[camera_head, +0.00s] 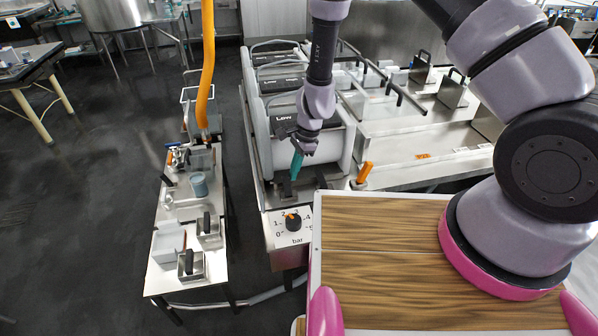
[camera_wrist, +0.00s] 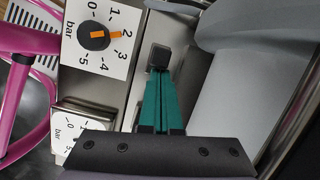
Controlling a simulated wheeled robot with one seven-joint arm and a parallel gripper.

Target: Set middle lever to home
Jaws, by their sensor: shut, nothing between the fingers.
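My gripper (camera_head: 297,166) hangs at the front end of the press, pointing down. Its teal fingers are together with nothing between them; they also show in the wrist view (camera_wrist: 162,105). A small black lever (camera_head: 286,186) stands at the front of the press, close by the fingertips. In the wrist view a black block-like end (camera_wrist: 158,56) lies right at the fingertips; I cannot tell whether they touch. I cannot tell for certain that this is the middle lever. An orange-handled lever (camera_head: 364,172) stands to the right, apart from my gripper.
A pressure dial (camera_head: 293,222) with an orange pointer sits on the front panel below; it shows large in the wrist view (camera_wrist: 97,38). A second dial (camera_wrist: 66,128) is partly hidden. A narrow side table (camera_head: 165,279) with metal parts stands left, across a floor gap.

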